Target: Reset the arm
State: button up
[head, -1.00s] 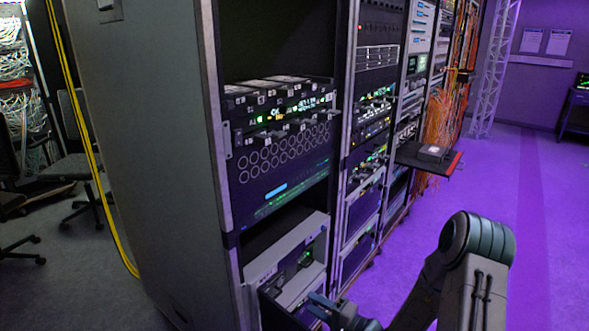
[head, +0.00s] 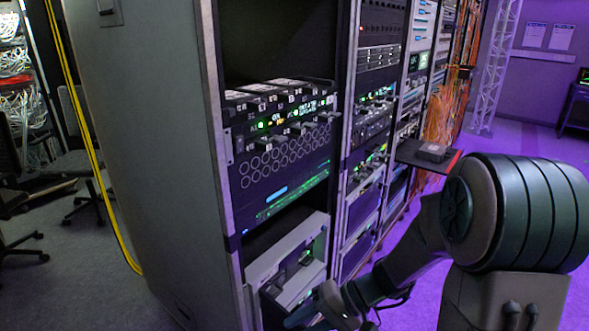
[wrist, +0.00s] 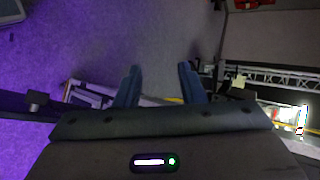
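My gripper (wrist: 157,86) shows in the wrist view with its two dark blue fingers apart and nothing between them. Grey floor and part of a light-coloured frame lie beyond the fingers. In the head view my arm comes in from the lower right, and its end is low in front of the nearest rack (head: 222,180), close to that rack's bottom grey unit (head: 290,262). I cannot tell whether the gripper touches the unit.
Further racks (head: 380,45) run away to the right, with orange cables (head: 440,120). A pull-out shelf (head: 412,157) holding a small dark device (head: 432,152) juts into the aisle. A yellow cable (head: 85,150) hangs at left near chairs (head: 88,170). The purple floor at right is clear.

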jog(key=s+d+r+t+h+p, duration=0.3)
jog(key=s+d+r+h, duration=0.5)
jog(key=d+r+h, duration=0.3)
jog(key=shift+d+r+t+p, duration=0.3)
jog(key=shift+d+r+t, duration=0.55)
jog(key=shift+d, duration=0.2)
